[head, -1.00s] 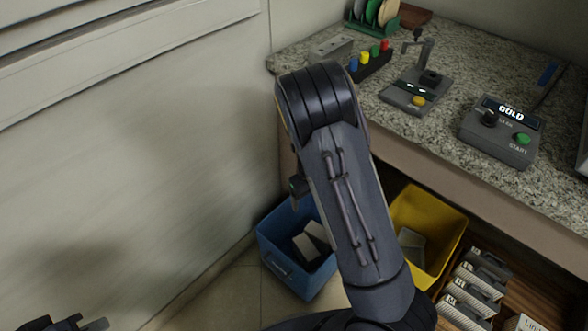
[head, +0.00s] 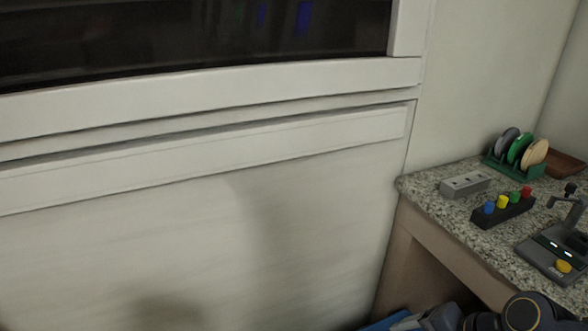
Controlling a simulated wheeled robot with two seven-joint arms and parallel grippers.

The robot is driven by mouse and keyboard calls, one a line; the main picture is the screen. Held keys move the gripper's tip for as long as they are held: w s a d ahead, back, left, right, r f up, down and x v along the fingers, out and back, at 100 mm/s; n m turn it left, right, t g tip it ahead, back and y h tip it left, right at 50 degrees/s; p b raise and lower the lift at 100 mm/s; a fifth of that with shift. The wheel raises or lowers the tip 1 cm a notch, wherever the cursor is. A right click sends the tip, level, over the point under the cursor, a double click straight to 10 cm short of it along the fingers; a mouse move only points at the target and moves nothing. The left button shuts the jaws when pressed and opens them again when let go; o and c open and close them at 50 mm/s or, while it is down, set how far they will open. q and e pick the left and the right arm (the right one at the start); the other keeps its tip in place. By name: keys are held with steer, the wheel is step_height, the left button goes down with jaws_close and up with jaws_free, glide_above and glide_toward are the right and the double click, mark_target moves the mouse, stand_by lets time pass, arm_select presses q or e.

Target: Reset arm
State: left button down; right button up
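Part of one of my arms (head: 530,311) shows at the bottom right edge of the head view, dark and rounded, cut off by the frame. A grey part (head: 440,317) reaches left from it, low over the blue bin. No gripper fingers can be made out there. I see neither gripper clearly in this view.
The granite counter (head: 436,205) at right holds a grey block (head: 465,184), a rack of discs (head: 515,162), a row of coloured knobs (head: 503,208) and a device with a yellow button (head: 556,254). A blue bin (head: 385,323) shows at the bottom edge. The pale wall fills the left.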

steer(key=s+r+n+t+h, duration=0.1)
steer(key=s+n+t, duration=0.1)
steer(key=s+n, duration=0.6)
arm_select(q)
step_height(320, 180, up, 30)
steer(key=p, duration=3)
steer(key=shift+r+p, duration=0.25)
steer(key=shift+p, duration=0.05)
arm_select(e)
step_height(320, 180, up, 31)
steer(key=w, duration=0.1)
steer(key=shift+w+a+n, duration=0.2)
steer(key=shift+n, duration=0.2)
